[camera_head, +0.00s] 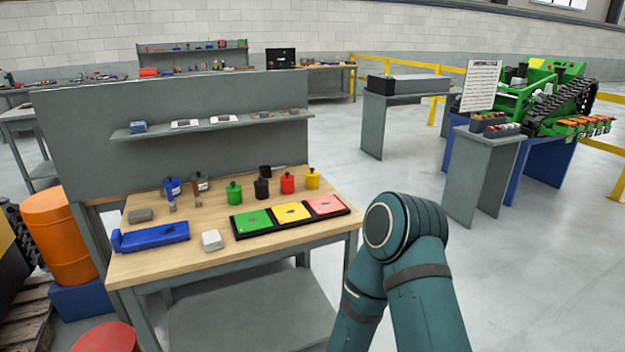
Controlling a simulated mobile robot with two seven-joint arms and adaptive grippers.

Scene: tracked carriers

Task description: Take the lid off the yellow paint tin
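The yellow paint tin (312,181) stands upright at the back right of the wooden-topped workbench (205,215). A small dark piece, which looks like a knob or lid, sits on its top. The red tin (287,184), a black tin (261,188) and the green tin (234,194) stand in a row to its left. Neither gripper is in view. Only a bent teal link of one of my arms shows, in front of the bench's right end; I cannot tell where its gripper is.
A black tray (346,216) with green, yellow and pink squares lies in front of the tins. A grey back panel (200,95) with a shelf rises behind.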

